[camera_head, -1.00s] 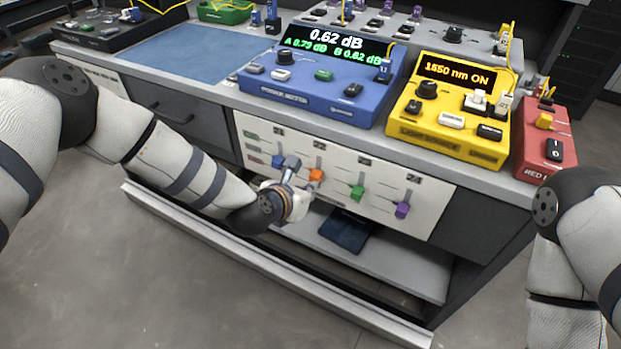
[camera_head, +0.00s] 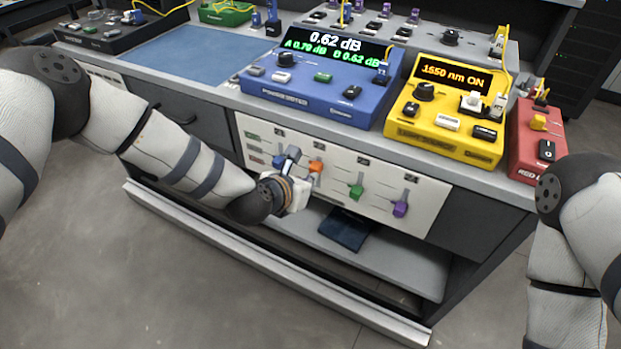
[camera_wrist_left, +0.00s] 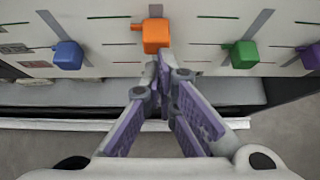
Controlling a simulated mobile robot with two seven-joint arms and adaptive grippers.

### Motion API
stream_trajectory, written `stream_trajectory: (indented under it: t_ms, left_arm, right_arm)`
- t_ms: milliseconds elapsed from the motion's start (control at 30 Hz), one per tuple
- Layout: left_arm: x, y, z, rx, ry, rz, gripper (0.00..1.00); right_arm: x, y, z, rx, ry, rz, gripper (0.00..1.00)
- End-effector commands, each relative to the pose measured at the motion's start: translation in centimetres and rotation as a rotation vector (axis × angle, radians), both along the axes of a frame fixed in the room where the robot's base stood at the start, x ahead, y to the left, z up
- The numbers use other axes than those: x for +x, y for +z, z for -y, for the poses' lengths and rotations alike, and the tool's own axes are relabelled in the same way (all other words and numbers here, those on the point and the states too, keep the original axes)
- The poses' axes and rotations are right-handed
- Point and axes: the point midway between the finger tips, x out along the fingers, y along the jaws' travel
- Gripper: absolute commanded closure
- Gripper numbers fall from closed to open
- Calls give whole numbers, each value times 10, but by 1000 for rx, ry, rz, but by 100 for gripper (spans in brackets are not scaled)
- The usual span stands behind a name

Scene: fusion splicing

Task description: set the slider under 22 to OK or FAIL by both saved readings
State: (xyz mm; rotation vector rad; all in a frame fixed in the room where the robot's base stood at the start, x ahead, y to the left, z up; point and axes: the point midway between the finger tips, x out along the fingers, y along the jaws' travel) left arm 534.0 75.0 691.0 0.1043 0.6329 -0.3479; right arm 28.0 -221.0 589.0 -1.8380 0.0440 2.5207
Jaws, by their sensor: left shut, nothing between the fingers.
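The white panel (camera_head: 431,198) on the bench front has a row of slider knobs: blue, orange, green and purple. The orange knob (camera_head: 316,166), second from left, sits under the small label I take as 22; it also shows in the left wrist view (camera_wrist_left: 156,36), higher than its blue and green neighbours. My left gripper (camera_head: 293,154) is shut and empty. In the wrist view its fingertips (camera_wrist_left: 160,62) are just below the orange knob; contact is unclear. The blue power meter (camera_head: 318,95) reads 0.62 dB, with A 0.79 dB and B 0.62 dB. My right gripper is out of view.
The blue knob (camera_wrist_left: 68,55) and green knob (camera_wrist_left: 244,54) flank the orange one closely. A yellow light source (camera_head: 445,125) showing 1550 nm ON and a red box (camera_head: 530,155) stand on the bench above. An open shelf (camera_head: 390,257) lies below the panel.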

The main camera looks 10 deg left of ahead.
Motion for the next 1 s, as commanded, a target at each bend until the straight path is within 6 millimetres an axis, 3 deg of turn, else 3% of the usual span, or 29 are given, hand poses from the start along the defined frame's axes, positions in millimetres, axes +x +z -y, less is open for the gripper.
stream_trajectory:
  t_ms: [33,233,733,1000]
  left_arm:
    - [22,30,4,-8,7,75,100]
    - [22,35,4,-9,7,76,100]
    - [20,20,3,-8,8,69,100]
    - [-4,24,-8,-9,11,74,100]
  right_arm:
    - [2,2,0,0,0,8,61]
    - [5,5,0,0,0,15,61]
    - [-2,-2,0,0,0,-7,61]
    - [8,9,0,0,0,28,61]
